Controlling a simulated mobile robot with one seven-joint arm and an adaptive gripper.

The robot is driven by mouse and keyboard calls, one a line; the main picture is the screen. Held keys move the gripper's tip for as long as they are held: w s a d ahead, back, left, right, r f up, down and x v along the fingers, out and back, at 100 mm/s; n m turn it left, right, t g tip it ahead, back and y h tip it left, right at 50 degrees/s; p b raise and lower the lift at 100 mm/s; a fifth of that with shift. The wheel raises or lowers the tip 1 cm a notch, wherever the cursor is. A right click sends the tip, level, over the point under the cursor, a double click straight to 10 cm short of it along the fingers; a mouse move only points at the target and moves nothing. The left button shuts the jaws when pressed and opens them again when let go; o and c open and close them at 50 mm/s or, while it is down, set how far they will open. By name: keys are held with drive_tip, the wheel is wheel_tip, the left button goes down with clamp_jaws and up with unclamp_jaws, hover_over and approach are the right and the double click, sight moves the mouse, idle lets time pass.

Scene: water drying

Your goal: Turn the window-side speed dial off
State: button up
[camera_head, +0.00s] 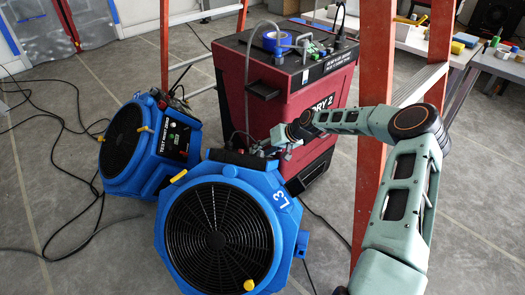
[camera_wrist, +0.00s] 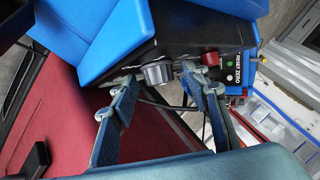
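In the wrist view a grey dial (camera_wrist: 157,73) sticks out from a black control panel (camera_wrist: 108,65) on a blue machine. My gripper (camera_wrist: 160,72) is open, with one finger on each side of the dial. Small gaps seem to show between the fingertips and the dial; I cannot tell if either touches. In the head view my gripper (camera_head: 268,150) is small, behind the top of the front blue fan (camera_head: 285,225), marked L3. The dial cannot be made out there. A second blue fan (camera_head: 187,133) stands to the left, its own control panel (camera_head: 175,139) visible.
A red switch (camera_wrist: 211,60) sits on the panel near the right finger. A red machine (camera_head: 290,95) marked DRY 2 stands close behind my gripper. An orange ladder leg (camera_head: 372,120) stands beside my arm. Black cables (camera_head: 85,150) lie on the floor at left.

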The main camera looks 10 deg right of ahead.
wheel_tip(320, 180, up, 10)
idle(0.7)
